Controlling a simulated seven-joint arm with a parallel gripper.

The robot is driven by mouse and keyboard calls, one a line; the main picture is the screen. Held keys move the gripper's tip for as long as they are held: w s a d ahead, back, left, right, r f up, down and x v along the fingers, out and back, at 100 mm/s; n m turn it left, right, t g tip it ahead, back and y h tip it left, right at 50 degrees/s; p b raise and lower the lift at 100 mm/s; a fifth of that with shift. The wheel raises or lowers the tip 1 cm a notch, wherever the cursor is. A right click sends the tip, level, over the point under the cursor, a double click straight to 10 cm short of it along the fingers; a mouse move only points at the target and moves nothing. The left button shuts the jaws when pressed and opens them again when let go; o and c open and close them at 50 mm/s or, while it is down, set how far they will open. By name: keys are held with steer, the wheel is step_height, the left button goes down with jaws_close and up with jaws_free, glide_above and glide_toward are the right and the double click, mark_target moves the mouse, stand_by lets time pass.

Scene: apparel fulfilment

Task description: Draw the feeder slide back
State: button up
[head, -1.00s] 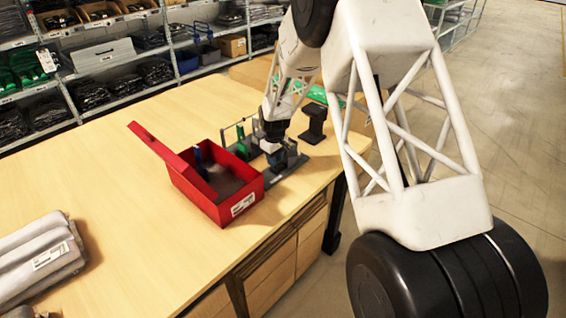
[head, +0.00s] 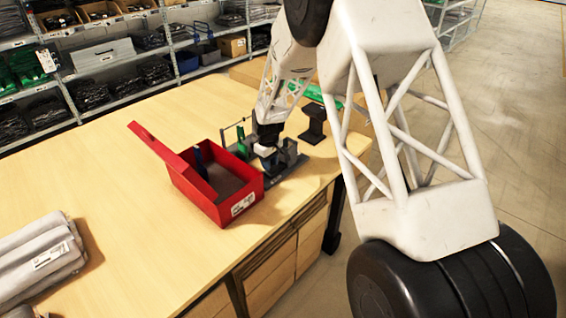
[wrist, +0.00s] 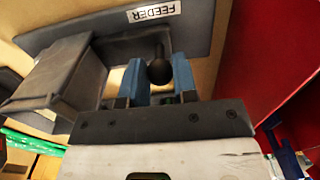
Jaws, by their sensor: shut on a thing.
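The feeder (head: 284,181) is a dark grey fixture on the wooden table, just right of the red box. In the wrist view its grey plate (wrist: 120,36) carries a white FEEDER label (wrist: 152,11), seen upside down. A dark ball-topped knob (wrist: 159,69) stands between the blue fingertips of my gripper (wrist: 160,84), which is shut on it. A grey block (wrist: 58,72) of the feeder lies left of the fingers in that view. In the head view my gripper (head: 266,151) is low over the feeder, and the knob is hidden there.
The red box (head: 225,208) with its lid raised stands close on the left; its wall (wrist: 268,55) fills the right of the wrist view. A green part (head: 240,140) and a black stand (head: 313,125) are nearby. Folded grey garments (head: 38,258) lie front left. The table's left middle is clear.

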steer(key=shift+s+a, duration=0.1)
steer(key=shift+a, duration=0.05)
stand_by(0.3)
steer(key=shift+s+a, duration=0.95)
steer(key=o, duration=0.7)
steer(key=shift+o, duration=0.2)
steer(key=shift+r, duration=0.15)
step_height(320, 180, up, 7)
stand_by(0.5)
